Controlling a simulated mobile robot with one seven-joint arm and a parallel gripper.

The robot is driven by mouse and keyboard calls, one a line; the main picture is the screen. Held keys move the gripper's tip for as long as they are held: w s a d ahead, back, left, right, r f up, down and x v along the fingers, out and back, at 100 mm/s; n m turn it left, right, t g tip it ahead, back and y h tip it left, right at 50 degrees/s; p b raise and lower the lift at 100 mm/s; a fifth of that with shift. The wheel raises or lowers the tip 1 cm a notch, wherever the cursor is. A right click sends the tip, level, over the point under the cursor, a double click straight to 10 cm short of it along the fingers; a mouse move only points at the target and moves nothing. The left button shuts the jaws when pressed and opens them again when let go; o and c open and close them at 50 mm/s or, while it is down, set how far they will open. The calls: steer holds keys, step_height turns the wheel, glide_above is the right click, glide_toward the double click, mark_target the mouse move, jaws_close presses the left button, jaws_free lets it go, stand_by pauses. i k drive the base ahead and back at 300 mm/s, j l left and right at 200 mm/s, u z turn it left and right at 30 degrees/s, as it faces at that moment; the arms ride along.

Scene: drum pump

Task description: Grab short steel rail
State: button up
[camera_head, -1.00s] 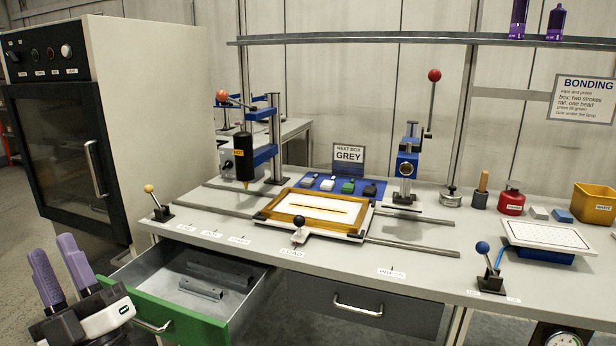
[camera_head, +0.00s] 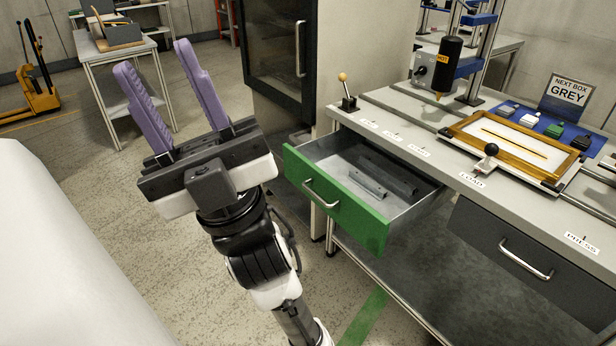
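The green-fronted drawer (camera_head: 340,207) stands open under the bench's left end. Inside lie two steel rails side by side. The shorter, lighter grey rail (camera_head: 368,183) is nearer the drawer front. The longer, darker rail (camera_head: 389,174) lies behind it. My gripper (camera_head: 153,57) is to the left of the drawer and apart from it, its purple fingers spread wide and pointing up. Nothing is between the fingers.
The bench above carries a wooden frame (camera_head: 517,146) on a board, a black HOT cartridge (camera_head: 447,62) and a ball-topped lever (camera_head: 347,95). A closed grey drawer (camera_head: 525,255) is to the right. A dark-doored cabinet (camera_head: 272,48) stands behind. Open floor lies left.

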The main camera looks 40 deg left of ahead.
mark_target(366, 184)
steer(key=u, duration=0.95)
